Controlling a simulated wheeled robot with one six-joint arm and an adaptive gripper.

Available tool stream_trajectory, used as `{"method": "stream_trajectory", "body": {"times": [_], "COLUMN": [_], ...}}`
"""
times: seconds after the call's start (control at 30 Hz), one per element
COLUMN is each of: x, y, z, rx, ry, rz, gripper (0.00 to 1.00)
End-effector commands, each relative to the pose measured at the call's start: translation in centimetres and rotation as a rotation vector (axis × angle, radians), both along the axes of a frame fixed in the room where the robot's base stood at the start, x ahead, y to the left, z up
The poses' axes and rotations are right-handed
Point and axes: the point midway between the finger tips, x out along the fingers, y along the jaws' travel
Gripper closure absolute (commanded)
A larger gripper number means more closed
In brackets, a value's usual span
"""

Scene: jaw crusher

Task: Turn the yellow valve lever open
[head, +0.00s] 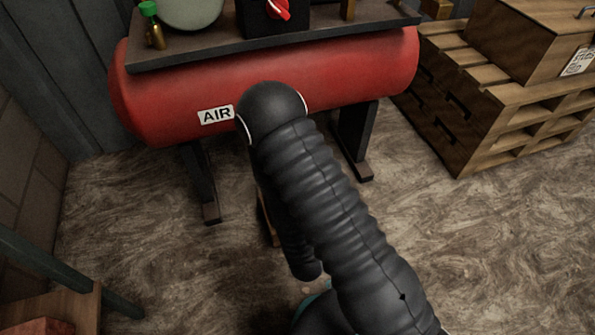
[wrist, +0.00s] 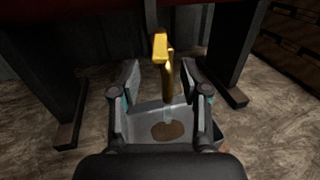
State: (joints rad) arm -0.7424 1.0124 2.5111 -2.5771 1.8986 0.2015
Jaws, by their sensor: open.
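The yellow valve lever (wrist: 160,44) shows in the wrist view under the red tank, above a brownish downward spout or stem (wrist: 168,82). My gripper (wrist: 163,79) is open, with one finger on each side of the stem and below the lever's bright upper part. The fingers look apart from it; I cannot tell the exact depth. In the head view my arm hides the lever and gripper.
A grey tray (wrist: 143,116) with a brown patch in it sits below the stem. The red air tank (head: 345,80) stands on dark legs (head: 199,180). Wooden pallets (head: 450,125) stand at right. The floor (head: 475,235) is clear at lower right.

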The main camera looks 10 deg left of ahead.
Motion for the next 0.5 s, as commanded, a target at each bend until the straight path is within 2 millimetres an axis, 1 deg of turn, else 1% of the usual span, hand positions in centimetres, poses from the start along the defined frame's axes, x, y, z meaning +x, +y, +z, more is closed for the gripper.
{"method": "stream_trajectory", "body": {"times": [0.03, 0.1, 0.2, 0.5], "x": [-0.7, -1.4, -1.9, -2.1], "y": [-0.1, -0.2, -0.4, -0.4], "z": [-0.1, -0.1, 0.0, 0.0], "rx": [-0.002, -0.001, -0.002, 0.0], "ry": [0.002, 0.002, 0.0, -0.001], "rz": [0.002, 0.003, 0.001, 0.0], "gripper": [0.54, 0.54, 0.54, 0.54]}}
